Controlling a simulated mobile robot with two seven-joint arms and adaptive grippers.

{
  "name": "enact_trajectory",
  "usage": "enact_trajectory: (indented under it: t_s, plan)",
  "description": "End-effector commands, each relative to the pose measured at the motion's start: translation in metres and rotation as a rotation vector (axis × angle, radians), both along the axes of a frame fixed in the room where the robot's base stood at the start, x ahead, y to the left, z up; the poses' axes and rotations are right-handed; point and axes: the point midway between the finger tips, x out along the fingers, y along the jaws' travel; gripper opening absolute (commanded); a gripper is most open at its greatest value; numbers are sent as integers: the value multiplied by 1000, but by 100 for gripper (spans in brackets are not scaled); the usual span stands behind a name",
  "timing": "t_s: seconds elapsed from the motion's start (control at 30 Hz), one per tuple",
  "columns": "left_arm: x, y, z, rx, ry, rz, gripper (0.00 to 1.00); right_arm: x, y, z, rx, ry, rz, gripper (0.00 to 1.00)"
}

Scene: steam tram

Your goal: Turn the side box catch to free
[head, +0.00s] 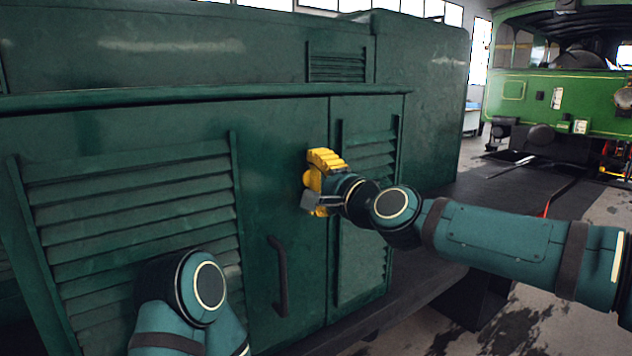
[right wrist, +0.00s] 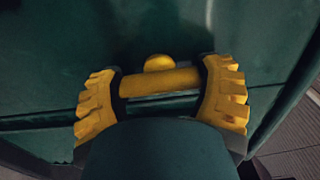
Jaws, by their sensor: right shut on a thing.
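The side box catch (right wrist: 160,83) is a yellow bar with a round yellow boss (right wrist: 158,63) on the green box side, seen in the right wrist view. My right gripper (head: 314,182) has yellow ribbed fingers and is shut on the catch, one finger at each end of the bar. In the head view the gripper covers most of the catch, near the seam between two panels. In the right wrist view the bar lies nearly level across the picture. My left arm shows at the lower left of the head view; its gripper is not seen.
The green side box has louvred panels (head: 130,210) and a dark vertical handle (head: 279,277) below and left of the catch. A ledge (head: 200,97) runs above it. A dark running board (head: 430,225) lies below right. A light green tram (head: 560,100) stands behind.

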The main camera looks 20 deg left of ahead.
Motion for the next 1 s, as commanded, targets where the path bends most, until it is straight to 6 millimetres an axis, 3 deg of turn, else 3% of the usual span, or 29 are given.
enact_trajectory:
  t_s: [0.03, 0.07, 0.1, 0.13, 0.57, 1.0]
  plan:
    - [0, 0, 0, 0, 0, 0, 47, 0, 0, 1, 3, 0, -2, 35]
    - [0, 0, 0, 0, 0, 0, 47, 1, -1, 1, 3, 0, -2, 80]
    - [0, 0, 0, 0, 0, 0, 47, 1, -1, 1, 2, 0, -2, 94]
    - [0, 0, 0, 0, 0, 0, 47, 0, -1, 1, 2, 0, -2, 100]
    - [0, 0, 0, 0, 0, 0, 47, -4, -8, 0, 1, -1, -3, 100]
    - [0, 0, 0, 0, 0, 0, 47, -40, -55, 0, 0, 0, -4, 100]
